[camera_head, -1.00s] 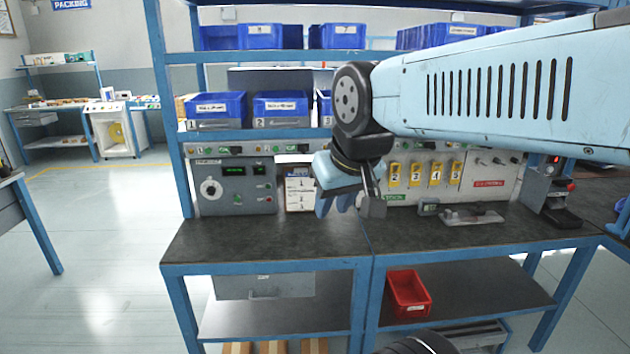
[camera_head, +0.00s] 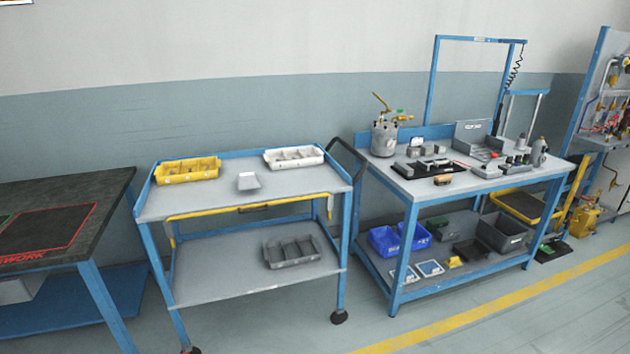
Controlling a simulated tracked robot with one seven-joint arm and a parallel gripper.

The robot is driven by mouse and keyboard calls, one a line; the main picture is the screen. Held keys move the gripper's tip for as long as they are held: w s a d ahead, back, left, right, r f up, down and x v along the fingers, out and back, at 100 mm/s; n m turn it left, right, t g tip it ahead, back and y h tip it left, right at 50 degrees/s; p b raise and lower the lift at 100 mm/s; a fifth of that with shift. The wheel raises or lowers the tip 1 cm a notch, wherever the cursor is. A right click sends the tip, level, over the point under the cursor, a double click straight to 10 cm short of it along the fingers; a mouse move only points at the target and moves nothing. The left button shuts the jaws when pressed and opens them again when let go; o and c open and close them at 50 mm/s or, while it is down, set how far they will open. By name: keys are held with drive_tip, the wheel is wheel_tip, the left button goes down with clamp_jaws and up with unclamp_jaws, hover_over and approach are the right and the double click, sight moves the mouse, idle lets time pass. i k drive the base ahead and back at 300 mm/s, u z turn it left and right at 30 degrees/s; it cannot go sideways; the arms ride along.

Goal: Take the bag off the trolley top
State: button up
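The trolley (camera_head: 220,207) stands against the wall, left of centre in the head view, with a grey top, a blue frame and a lower shelf. On its top, a small light grey item (camera_head: 249,181) lies near the middle; it may be the bag, but it is too small to be sure. A yellow divided tray (camera_head: 187,170) sits at the back left of the top and a white divided tray (camera_head: 294,157) at the back right. My gripper is not in view.
A dark-topped bench (camera_head: 72,190) stands close on the trolley's left. A blue workbench (camera_head: 470,184) with tools and a metal canister (camera_head: 384,138) stands on its right. A grey divided tray (camera_head: 291,251) is on the trolley's lower shelf. The floor (camera_head: 420,325) in front is clear.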

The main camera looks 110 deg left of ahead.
sight(248, 180)
drive_tip(key=i, duration=0.2)
drive_tip(key=u, duration=2.65)
drive_tip(key=i, duration=0.25)
drive_tip(key=u, duration=1.2)
drive_tip(key=k, duration=0.8)
drive_tip(key=u, duration=0.2)
drive_tip(key=i, duration=0.5)
drive_tip(key=z, duration=0.05)
